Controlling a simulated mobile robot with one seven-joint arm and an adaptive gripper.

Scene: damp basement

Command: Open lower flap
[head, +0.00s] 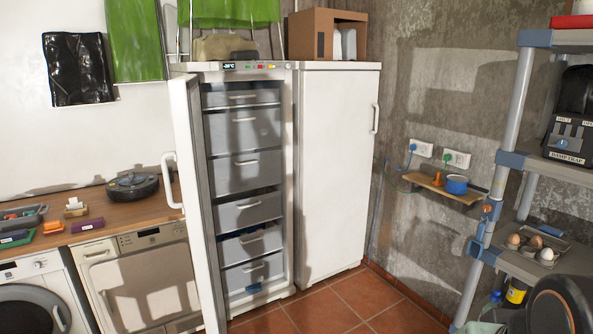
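The tall white freezer (290,180) stands at the back with its narrow door (199,200) swung open to the left. Inside are several grey drawers with pale handles, all seated in the cabinet. The lowest drawer (252,272) has a small blue piece (254,288) below it near the floor. The beige-fronted machine (140,275) stands left of the freezer door; its lower front is partly cut off by the frame. I cannot tell which part is the lower flap. My gripper is not in view.
A worktop (105,215) with a round black device (132,187) runs along the left. A washing machine (35,295) is at the lower left. A grey shelf rack (515,160) with eggs (530,245) fills the right. The red tiled floor (350,300) before the freezer is clear.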

